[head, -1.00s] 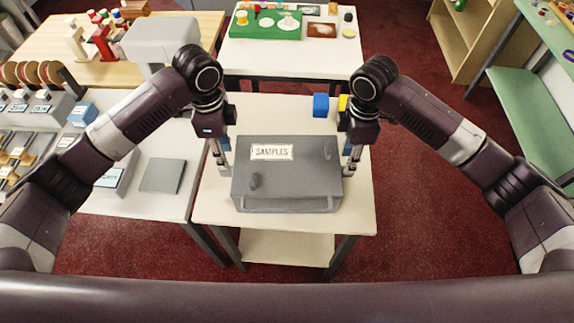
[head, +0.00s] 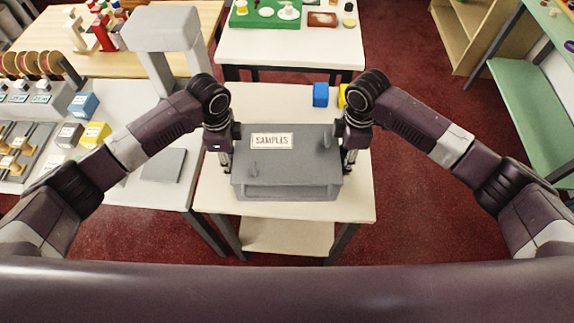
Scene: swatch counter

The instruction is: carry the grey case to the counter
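The grey case (head: 286,169) with a "SAMPLES" label sits on a small white table (head: 215,200) in front of me. My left gripper (head: 227,160) points down at the case's left side, and my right gripper (head: 350,160) points down at its right side. Both are close against the sides. The fingertips are partly hidden, so I cannot tell whether they are open or closed on the case. The case appears to rest on the table. I cannot tell which surface is the counter.
Blue (head: 320,95) and yellow (head: 343,95) blocks lie behind the case. A white table (head: 290,46) with a green tray (head: 240,18) stands beyond. A cluttered light surface (head: 120,95) is at left, a green bench (head: 535,110) at right. Red floor (head: 430,200) at right is clear.

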